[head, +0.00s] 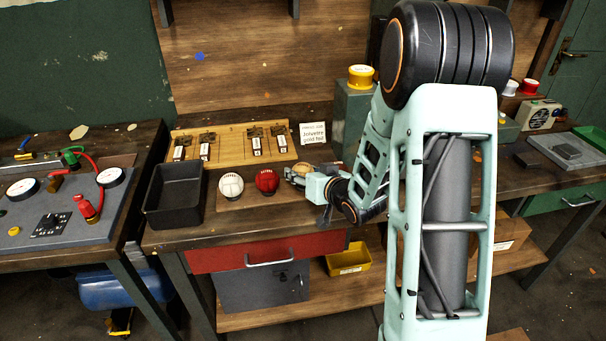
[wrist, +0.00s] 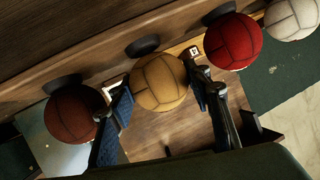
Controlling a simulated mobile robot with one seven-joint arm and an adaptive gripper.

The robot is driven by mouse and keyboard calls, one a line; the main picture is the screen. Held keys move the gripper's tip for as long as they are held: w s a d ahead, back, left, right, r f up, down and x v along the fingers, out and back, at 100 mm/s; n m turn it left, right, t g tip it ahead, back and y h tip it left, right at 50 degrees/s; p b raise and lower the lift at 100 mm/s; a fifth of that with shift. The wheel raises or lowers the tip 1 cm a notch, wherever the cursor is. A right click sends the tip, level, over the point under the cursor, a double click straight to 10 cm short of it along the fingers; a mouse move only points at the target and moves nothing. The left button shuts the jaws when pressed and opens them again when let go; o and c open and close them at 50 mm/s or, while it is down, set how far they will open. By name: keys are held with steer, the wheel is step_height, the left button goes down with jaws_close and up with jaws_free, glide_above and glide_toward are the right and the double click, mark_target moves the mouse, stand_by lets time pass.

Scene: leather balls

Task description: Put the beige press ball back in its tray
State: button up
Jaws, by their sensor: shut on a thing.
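The beige ball (head: 301,169) is between the fingers of my gripper (head: 296,174), right of the red ball in the head view. In the wrist view the beige ball (wrist: 160,82) sits between the two blue-padded fingers of my gripper (wrist: 157,76), which is shut on it. A wooden board (head: 236,204) carries the balls in the head view. Fingers and arm partly hide the beige ball there, and I cannot tell whether it touches the board. An empty black open tray (head: 172,222) stands on the bench left of the board.
A white ball (head: 231,186) and a red ball (head: 267,181) stand on the board. A brown ball (wrist: 75,115) is left of the beige ball in the wrist view. A wooden rack (head: 228,145) and a white sign (head: 312,133) stand behind. My arm hides the bench at right.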

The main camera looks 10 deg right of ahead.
steer(key=shift+f+b, duration=0.4)
steer(key=shift+b, duration=0.05)
steer(key=o, duration=1.1)
steer(key=shift+r, duration=0.1)
steer(key=shift+c, duration=0.2)
steer(key=shift+r, duration=0.1)
steer(key=shift+r+p, duration=0.3)
steer(key=shift+p, duration=0.25)
steer(key=v, duration=0.6)
steer(key=b+v, duration=0.1)
steer(key=v, duration=0.2)
steer(key=shift+s+d+f, duration=0.1)
steer(key=shift+s+f, duration=0.1)
steer(key=shift+s, duration=0.05)
steer(key=b+v, duration=0.2)
steer(key=b, duration=0.1)
steer(key=shift+s+r+b, duration=0.15)
steer(key=shift+s+b, duration=0.1)
steer(key=shift+b, duration=0.05)
